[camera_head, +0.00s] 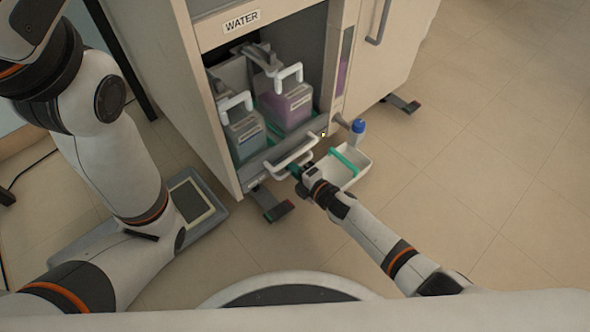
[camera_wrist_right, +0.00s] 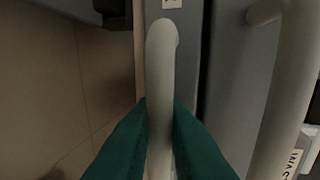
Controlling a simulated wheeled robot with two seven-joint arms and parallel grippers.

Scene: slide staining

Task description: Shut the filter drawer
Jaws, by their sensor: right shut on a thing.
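In the head view, a grey drawer front with a white bar handle (camera_head: 290,153) sits low in the cabinet, below the open bay. My right gripper (camera_head: 297,172) is at this low front, its handle hold partly hidden by the hand. In the right wrist view, my gripper's teal fingers (camera_wrist_right: 160,130) are shut on a pale bar handle (camera_wrist_right: 161,70) on a narrow grey front (camera_wrist_right: 187,70). No label reading filter can be made out. How far the drawer stands out cannot be told. My left arm shows at the left; its gripper is outside the picture.
The cabinet bay, under a WATER label (camera_head: 241,21), holds a blue container (camera_head: 246,135) and a purple one (camera_head: 290,105). A second pale handle (camera_wrist_right: 285,90) is close by.

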